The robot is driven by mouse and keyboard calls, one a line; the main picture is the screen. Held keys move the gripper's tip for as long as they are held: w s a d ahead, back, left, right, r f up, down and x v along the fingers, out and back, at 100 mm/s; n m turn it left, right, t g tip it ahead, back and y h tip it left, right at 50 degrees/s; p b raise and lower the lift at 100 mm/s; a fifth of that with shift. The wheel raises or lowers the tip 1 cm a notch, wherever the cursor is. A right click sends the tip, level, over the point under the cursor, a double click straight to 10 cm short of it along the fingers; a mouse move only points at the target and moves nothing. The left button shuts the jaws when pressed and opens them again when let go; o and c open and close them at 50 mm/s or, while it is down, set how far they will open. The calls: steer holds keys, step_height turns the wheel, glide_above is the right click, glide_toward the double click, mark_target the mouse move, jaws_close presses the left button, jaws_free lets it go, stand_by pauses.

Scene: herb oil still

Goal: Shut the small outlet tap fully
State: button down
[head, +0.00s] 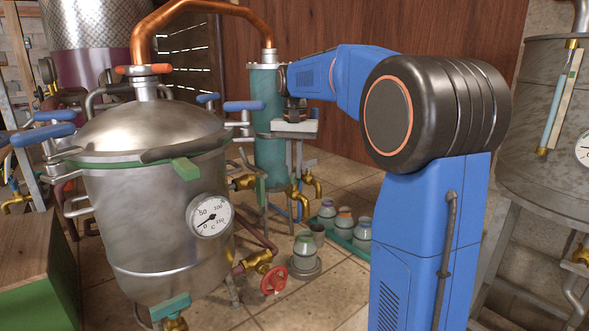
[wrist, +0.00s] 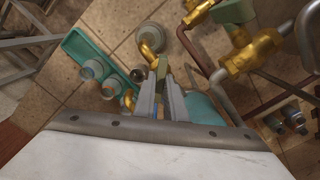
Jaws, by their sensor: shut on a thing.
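My gripper (head: 294,174) points down in front of the teal column, over the brass outlet taps. In the wrist view its two grey fingers (wrist: 162,98) are close together. A small grey-green piece (wrist: 162,68), which looks like a tap lever, shows at the fingertips, so my gripper is shut on the tap handle. A brass tap (head: 298,196) sits right below the fingers in the head view, and brass spouts (wrist: 149,52) show beside them in the wrist view. The fingers hide much of the handle, and I cannot tell its exact angle.
A steel still pot (head: 150,210) with a dial stands at left. A teal tray (head: 338,238) with several jars lies on the tiled floor behind. A lone jar (head: 305,250) stands nearer, by a red valve wheel (head: 274,280). Brass valves (wrist: 240,58) and pipes crowd the wrist view's right.

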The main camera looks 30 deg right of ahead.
mark_target(295, 172)
steer(key=m, duration=0.4)
steer(key=shift+m, duration=2.3)
steer(key=c, duration=1.8)
jaws_free()
step_height(295, 172, up, 17)
steer(key=shift+r, duration=0.2)
